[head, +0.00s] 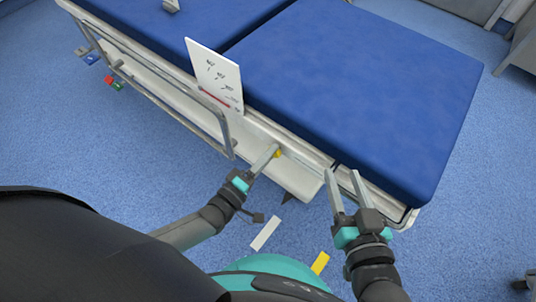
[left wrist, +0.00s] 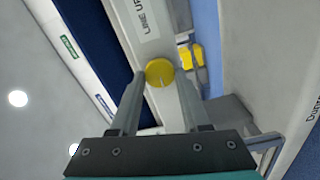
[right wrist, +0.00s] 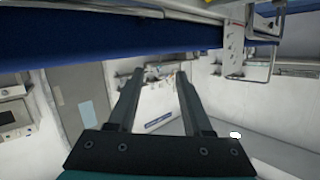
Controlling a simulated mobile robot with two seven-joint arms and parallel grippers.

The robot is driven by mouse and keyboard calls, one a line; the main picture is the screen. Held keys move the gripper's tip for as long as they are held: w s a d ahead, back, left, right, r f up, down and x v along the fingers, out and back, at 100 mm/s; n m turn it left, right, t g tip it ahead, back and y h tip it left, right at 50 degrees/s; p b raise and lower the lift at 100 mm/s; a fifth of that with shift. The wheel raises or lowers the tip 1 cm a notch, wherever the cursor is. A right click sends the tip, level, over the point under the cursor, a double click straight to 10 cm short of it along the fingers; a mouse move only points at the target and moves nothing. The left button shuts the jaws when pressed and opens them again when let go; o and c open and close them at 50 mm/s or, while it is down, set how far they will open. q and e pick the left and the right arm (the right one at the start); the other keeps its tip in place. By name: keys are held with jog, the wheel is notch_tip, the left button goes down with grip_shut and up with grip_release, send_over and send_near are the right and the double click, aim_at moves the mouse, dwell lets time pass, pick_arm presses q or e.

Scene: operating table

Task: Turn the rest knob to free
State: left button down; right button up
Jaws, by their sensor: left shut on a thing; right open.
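The rest knob is a round yellow knob (left wrist: 160,72) on the white side panel of the operating table; it also shows as a small yellow spot in the head view (head: 278,154). My left gripper (head: 272,152) is at the knob, and in the left wrist view its two fingers (left wrist: 160,76) are on either side of the knob, shut on it. A pale line marks the knob's face. My right gripper (head: 342,178) is open and empty, beside the table's near right side. Its spread fingers (right wrist: 160,75) show nothing between them in the right wrist view.
The operating table has blue pads (head: 355,85) and a metal side rail (head: 160,95). A white card (head: 215,75) stands upright at its edge. A white strip (head: 266,233) and a yellow strip (head: 320,263) lie low in the head view.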

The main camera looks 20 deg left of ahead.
pick_arm(q)
jog(key=shift+c, duration=1.9)
grip_release()
pick_arm(e)
jog(key=shift+d, duration=0.1)
pick_arm(q)
jog(key=shift+s, duration=0.15)
jog(key=p+v, duration=0.3)
jog(key=v, duration=1.2)
pick_arm(e)
jog(key=s+d+f+g+h, duration=0.1)
jog(key=d+g+h, duration=0.2)
jog(key=d+g, duration=0.2)
jog(key=shift+s+d+f+g, duration=0.4)
jog(key=shift+d, duration=0.05)
